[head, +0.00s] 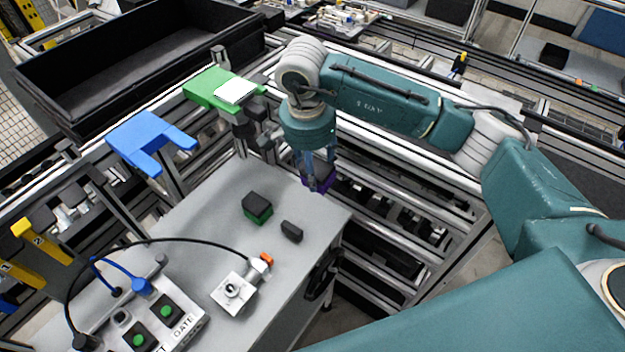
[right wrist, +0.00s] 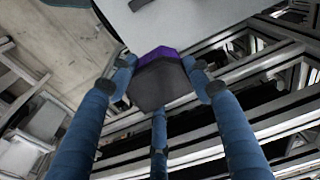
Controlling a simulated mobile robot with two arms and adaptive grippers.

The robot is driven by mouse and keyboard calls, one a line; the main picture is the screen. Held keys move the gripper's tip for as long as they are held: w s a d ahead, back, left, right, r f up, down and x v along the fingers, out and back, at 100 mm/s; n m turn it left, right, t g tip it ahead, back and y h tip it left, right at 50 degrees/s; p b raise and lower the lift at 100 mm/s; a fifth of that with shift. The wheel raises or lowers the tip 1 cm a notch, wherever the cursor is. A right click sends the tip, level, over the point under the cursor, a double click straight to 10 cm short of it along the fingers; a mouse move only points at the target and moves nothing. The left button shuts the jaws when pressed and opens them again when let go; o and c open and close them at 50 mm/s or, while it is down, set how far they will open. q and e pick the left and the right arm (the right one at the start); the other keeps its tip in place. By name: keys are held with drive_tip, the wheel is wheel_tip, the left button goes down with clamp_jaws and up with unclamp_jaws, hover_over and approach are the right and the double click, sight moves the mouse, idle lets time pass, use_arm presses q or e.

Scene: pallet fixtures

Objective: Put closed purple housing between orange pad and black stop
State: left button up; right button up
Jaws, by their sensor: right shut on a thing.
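The purple housing (head: 318,185) is in my right gripper (head: 318,172), past the far right edge of the grey table (head: 205,225). In the right wrist view, the blue fingers of my right gripper (right wrist: 160,75) close around the housing, which shows a dark face and a purple edge (right wrist: 158,54). A small orange pad (head: 266,259) is on the silver fixture (head: 234,290) near the table's right edge. A small black block (head: 291,231), possibly the black stop, is on the table behind the pad. My left gripper is not in view.
A black-and-green block (head: 257,206) is on the table. A control box with green buttons (head: 165,322) and a black cable are at the front left. Blue (head: 150,143) and green (head: 222,90) brackets stand behind. Metal rails lie right of the table.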

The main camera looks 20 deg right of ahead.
sight(323, 177)
wheel_tip(323, 177, up, 3)
drive_tip(key=shift+w+r+p, duration=0.1)
drive_tip(key=shift+r+p, duration=0.05)
drive_tip(key=shift+p, duration=0.3)
drive_tip(key=s+n+b, duration=0.1)
drive_tip(key=b, duration=0.1)
drive_tip(key=s+f+n+b, duration=0.1)
drive_tip(key=n+b, duration=0.1)
drive_tip(key=b, duration=0.1)
drive_tip(key=s+d+f+n+b, duration=0.1)
drive_tip(key=b, duration=0.1)
drive_tip(key=shift+s+f+n+t+y+b, duration=0.25)
drive_tip(key=shift+s+n+t+y+b, duration=0.05)
drive_tip(key=shift+s+y+b, duration=0.1)
drive_tip(key=s+d+f+n+b, duration=0.1)
drive_tip(key=s+f+n+b, duration=0.1)
drive_tip(key=s+n+b, duration=0.4)
drive_tip(key=shift+s+d, duration=0.2)
drive_tip(key=shift+s, duration=0.65)
